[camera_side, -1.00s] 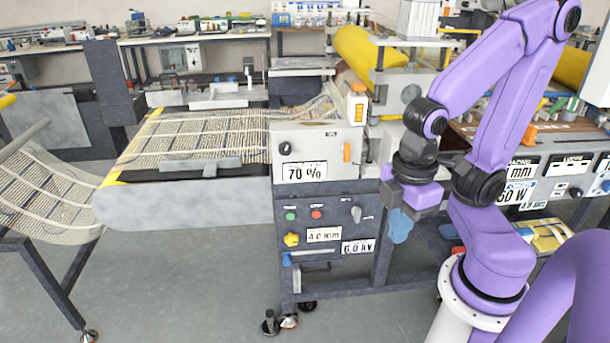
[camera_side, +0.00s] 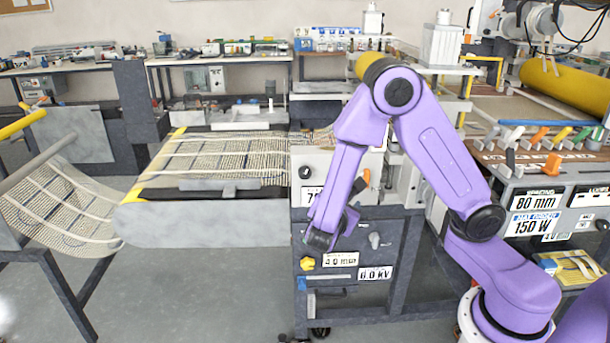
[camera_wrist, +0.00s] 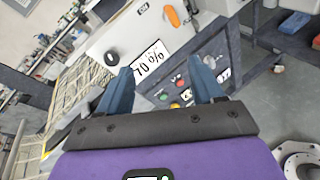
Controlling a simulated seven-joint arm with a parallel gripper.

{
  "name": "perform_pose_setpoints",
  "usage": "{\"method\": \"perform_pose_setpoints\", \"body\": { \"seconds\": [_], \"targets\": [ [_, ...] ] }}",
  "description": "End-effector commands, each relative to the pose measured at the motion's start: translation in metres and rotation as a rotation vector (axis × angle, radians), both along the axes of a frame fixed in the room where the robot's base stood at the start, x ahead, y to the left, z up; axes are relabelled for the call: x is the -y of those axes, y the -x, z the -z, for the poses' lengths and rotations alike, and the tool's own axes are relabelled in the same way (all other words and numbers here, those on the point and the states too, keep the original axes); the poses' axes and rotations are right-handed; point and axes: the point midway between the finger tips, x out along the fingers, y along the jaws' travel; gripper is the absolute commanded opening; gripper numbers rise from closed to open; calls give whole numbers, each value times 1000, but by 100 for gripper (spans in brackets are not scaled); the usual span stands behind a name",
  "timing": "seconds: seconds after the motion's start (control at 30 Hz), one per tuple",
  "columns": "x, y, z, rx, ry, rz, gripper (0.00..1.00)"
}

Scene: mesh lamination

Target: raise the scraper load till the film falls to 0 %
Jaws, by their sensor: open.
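The machine's control panel (camera_side: 370,222) stands at the end of the mesh conveyor. A plate reading 70 % (camera_wrist: 152,64) shows in the wrist view, beside a black knob (camera_wrist: 111,57); I cannot tell whether it gives film or load. In the side view my forearm hides most of this plate (camera_side: 308,197); the black knob (camera_side: 305,172) stays visible. An orange lever (camera_wrist: 172,16) is above the plate in the wrist view. My gripper (camera_wrist: 161,72) is open and empty, its blue fingers apart before the panel. The side view shows my gripper (camera_side: 320,238) in front of the buttons.
A yellow knob (camera_side: 307,264), a 4.0 mm plate (camera_side: 340,260) and a 6.0 kV plate (camera_side: 376,274) are low on the panel. The conveyor (camera_side: 180,215) carries mesh at left. Coloured levers (camera_side: 540,137) stand on the right-hand unit. The floor left of the panel is clear.

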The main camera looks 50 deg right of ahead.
Motion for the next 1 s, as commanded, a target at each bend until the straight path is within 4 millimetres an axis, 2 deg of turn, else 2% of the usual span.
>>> {"method": "perform_pose_setpoints", "body": {
  "seconds": [0.1,0.23,0.4,0.57,0.77,1.0],
  "targets": [
    [-3,-32,14,-13,156,-112,67],
    [-10,-58,29,-22,273,-229,67],
    [-18,-77,45,-30,349,-330,67],
    [-18,-84,50,-30,365,-357,67],
    [0,-100,49,-29,363,-353,67],
    [32,-132,49,-29,362,-352,67]
  ]
}}
